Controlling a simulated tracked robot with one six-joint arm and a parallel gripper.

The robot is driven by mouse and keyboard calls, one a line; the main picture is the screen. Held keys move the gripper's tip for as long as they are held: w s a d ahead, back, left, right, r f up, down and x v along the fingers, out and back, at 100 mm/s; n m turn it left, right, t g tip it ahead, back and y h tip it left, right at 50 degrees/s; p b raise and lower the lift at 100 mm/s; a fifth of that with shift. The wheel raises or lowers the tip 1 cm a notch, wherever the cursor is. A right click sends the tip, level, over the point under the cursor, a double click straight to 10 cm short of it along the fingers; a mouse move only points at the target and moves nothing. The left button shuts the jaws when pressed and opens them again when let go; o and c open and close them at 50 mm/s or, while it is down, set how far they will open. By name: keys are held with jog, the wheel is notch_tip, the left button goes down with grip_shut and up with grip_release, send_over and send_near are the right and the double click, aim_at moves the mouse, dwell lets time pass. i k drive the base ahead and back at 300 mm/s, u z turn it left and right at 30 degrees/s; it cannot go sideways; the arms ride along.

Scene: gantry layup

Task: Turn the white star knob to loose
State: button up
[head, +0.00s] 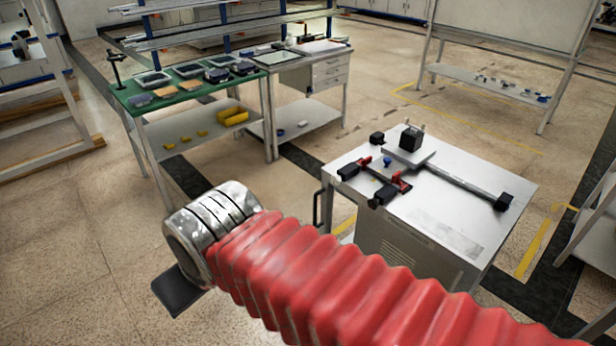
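I cannot make out a white star knob in the head view. A fixture with red clamps (395,183), a small blue knob (387,161) and a black block (411,138) sits on the grey metal cabinet (465,205) at the right. My arm, in a red bellows sleeve, crosses the foreground from the lower right. It ends in a metal collar at the left. A dark flat part of my gripper (178,291) shows below the collar. The fingertips are mostly hidden, so I cannot see whether they are open. My gripper is well apart from the cabinet and the fixture.
A green-topped bench (188,95) with trays and devices stands at the back left, with yellow bins (233,116) on its lower shelf. A white drawer bench (331,72) adjoins it. A whiteboard stand (500,85) is at the back right. Open floor lies between.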

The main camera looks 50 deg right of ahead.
aim_at(336, 180)
jog(key=i, duration=1.2)
jog(key=z, duration=0.1)
